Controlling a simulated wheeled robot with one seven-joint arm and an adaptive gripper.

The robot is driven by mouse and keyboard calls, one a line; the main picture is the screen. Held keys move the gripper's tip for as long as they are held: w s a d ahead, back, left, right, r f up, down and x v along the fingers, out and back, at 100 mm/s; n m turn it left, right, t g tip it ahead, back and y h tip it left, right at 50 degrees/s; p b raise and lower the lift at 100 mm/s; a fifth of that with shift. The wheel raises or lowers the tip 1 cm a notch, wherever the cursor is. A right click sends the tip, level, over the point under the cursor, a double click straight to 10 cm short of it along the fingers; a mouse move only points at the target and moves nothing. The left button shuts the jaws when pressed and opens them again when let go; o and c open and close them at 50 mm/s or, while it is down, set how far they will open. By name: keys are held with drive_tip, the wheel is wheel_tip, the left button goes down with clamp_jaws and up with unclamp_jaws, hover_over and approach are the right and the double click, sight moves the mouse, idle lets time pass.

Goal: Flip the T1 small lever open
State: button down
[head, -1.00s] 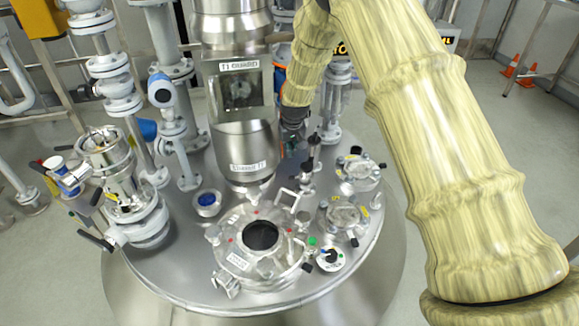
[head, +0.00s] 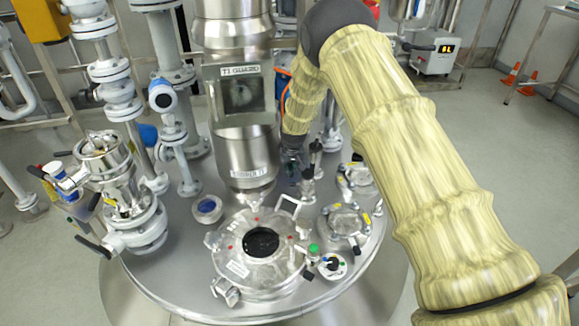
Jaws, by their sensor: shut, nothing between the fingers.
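No label marks a small lever, so I cannot tell which part it is. Candidates on the round steel tank lid (head: 180,275) are a slim upright fitting with a black top (head: 316,148) and the black-handled small ports at right, one of them the lower port (head: 343,222). My gripper (head: 291,172) hangs at the end of my arm, just right of the steel stirrer column (head: 248,150) and beside the upright fitting. It is small and dark here and appears shut and empty. I cannot tell whether it touches anything.
A round manway (head: 262,242) fills the lid's front middle. A valve with black handles (head: 135,215) stands at left, with grey pipes (head: 170,60) behind. A small round dial (head: 333,265) sits at front right. My arm covers part of the right side.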

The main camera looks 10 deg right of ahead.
sight(295, 184)
drive_tip(key=shift+s+r, duration=0.15)
drive_tip(key=shift+s, duration=0.85)
drive_tip(key=shift+s+r, duration=0.15)
drive_tip(key=shift+s, duration=0.8)
